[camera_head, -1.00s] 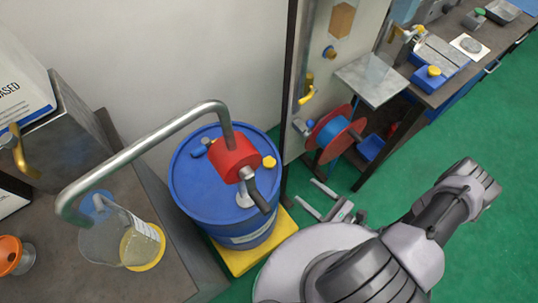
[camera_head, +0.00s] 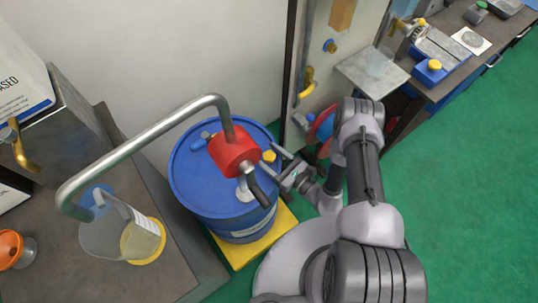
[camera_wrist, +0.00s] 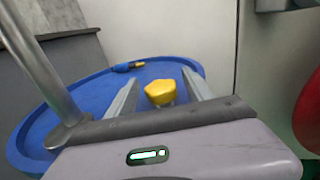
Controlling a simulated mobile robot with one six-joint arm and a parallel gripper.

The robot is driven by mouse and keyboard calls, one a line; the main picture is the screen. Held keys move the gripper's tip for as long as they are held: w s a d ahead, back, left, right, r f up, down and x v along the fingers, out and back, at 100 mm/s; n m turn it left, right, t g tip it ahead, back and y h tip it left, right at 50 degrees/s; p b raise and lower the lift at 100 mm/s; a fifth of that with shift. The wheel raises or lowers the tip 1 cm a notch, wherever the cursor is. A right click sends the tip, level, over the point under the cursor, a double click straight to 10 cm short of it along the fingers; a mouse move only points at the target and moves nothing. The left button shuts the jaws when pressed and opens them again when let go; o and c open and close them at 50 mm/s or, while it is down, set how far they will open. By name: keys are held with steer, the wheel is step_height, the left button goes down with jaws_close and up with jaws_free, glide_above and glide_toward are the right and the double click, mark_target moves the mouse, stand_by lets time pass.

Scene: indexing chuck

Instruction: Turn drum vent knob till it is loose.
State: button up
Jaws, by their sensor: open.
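The blue drum (camera_head: 190,185) stands on a yellow base. The yellow vent knob (camera_head: 269,156) sits on the drum lid near its right rim. It also shows in the wrist view (camera_wrist: 161,92), between the two fingers in the picture and beyond them. My gripper (camera_head: 281,162) is open and empty at the drum's right side, its fingers pointing toward the knob. In the wrist view my gripper (camera_wrist: 160,92) has its fingers spread on either side of the knob. I cannot tell whether either finger touches it.
A red pump (camera_head: 233,150) with a dark crank handle and a long bent metal pipe stands on the lid, close left of my gripper. A blue fitting (camera_head: 201,141) lies on the lid. A bench with a clear jug (camera_head: 108,238) is at left. Green floor is open at right.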

jaws_close()
steer(key=n+g+y+b, duration=0.1)
steer(key=g, duration=0.1)
steer(key=n+g+y+b, duration=0.2)
steer(key=shift+d+f+b, duration=0.1)
steer(key=shift+f+b, duration=0.1)
steer(key=shift+b, duration=0.1)
steer(key=n+g+b, duration=0.1)
steer(key=g, duration=0.1)
steer(key=n+g+y+b, duration=0.1)
steer(key=n+g+b, duration=0.1)
steer(key=g, duration=0.1)
steer(key=shift+n+y, duration=0.3)
steer(key=shift+r+n+g+b, duration=0.1)
steer(key=shift+n+g+b, duration=0.2)
steer(key=shift+g+b, duration=0.15)
steer(key=shift+s+g, duration=0.1)
steer(key=shift+g, duration=0.35)
